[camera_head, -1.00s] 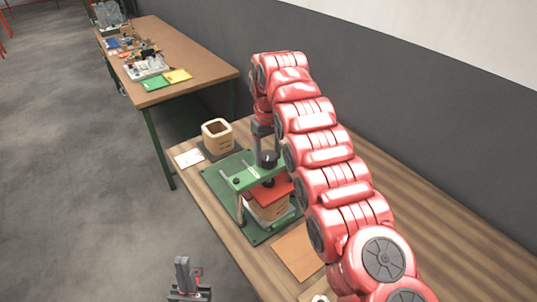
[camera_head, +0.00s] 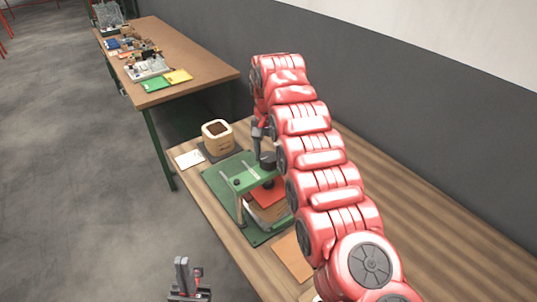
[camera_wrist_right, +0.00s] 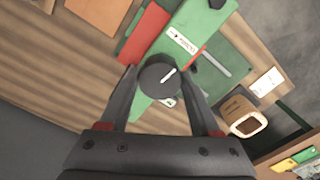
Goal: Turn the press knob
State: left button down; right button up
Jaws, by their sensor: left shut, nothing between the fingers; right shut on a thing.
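The green press (camera_head: 240,178) stands on the near workbench, with a dark round press knob (camera_head: 267,160) on top of its crossbar. A red plate (camera_head: 268,192) and a tan coil block sit under the bar. In the right wrist view the knob (camera_wrist_right: 156,82) lies between my right gripper's fingers (camera_wrist_right: 160,80), and its white mark points up and right. My right gripper (camera_head: 260,148) is shut on the knob from above; the arm partly hides it in the head view. My left gripper (camera_head: 187,275) is shut and empty, off the bench's left edge.
A tan square coil block with a dark opening (camera_head: 217,137) stands behind the press, beside a white card (camera_head: 188,159). An orange-brown sheet (camera_head: 292,258) lies in front of the press. A second table (camera_head: 190,60) with several parts stands at the back left.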

jog(key=m, duration=0.5)
jog(key=shift+w+r+m+p, duration=0.15)
jog(key=shift+r+m+p, duration=0.15)
jog(key=shift+p, duration=0.1)
jog(key=m, duration=0.5)
jog(key=shift+p, duration=0.4)
jog(key=m+p, duration=0.1)
jog(key=m, duration=0.4)
jog(key=shift+m, duration=0.4)
jog(key=shift+f+m, duration=0.1)
jog(key=shift+m, duration=2)
jog(key=o, duration=1.4)
jog(key=shift+f, duration=0.15)
